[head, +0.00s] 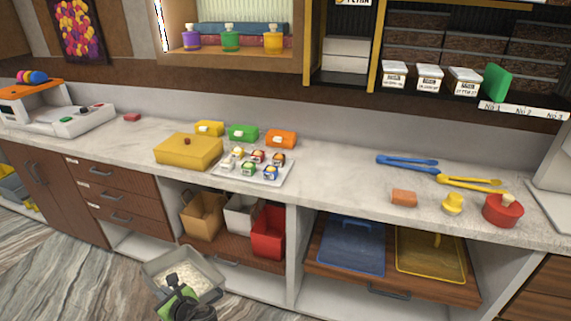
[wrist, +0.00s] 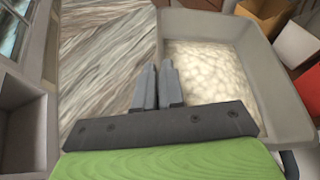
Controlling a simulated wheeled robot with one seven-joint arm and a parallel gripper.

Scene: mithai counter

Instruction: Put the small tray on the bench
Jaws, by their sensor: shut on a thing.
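My gripper (head: 178,294) is shut on the rim of a small grey tray (head: 152,278), which holds a pale, lumpy white filling. The tray is held in front of the cabinets, below the level of the bench top. In the wrist view, my gripper (wrist: 159,88) has its two fingers close together at the left wall of the small grey tray (wrist: 287,118). The bench (head: 340,187) is a long pale marble counter running across the head view. My gripper hides part of the tray's near side.
On the bench stand a yellow box (head: 188,151), a white tray of small jars (head: 225,172), blue tongs (head: 405,162) and a red pot (head: 503,211). The middle of the bench is clear. Below, a pulled-out shelf holds a blue tray (head: 345,247) and a yellow tray (head: 430,255).

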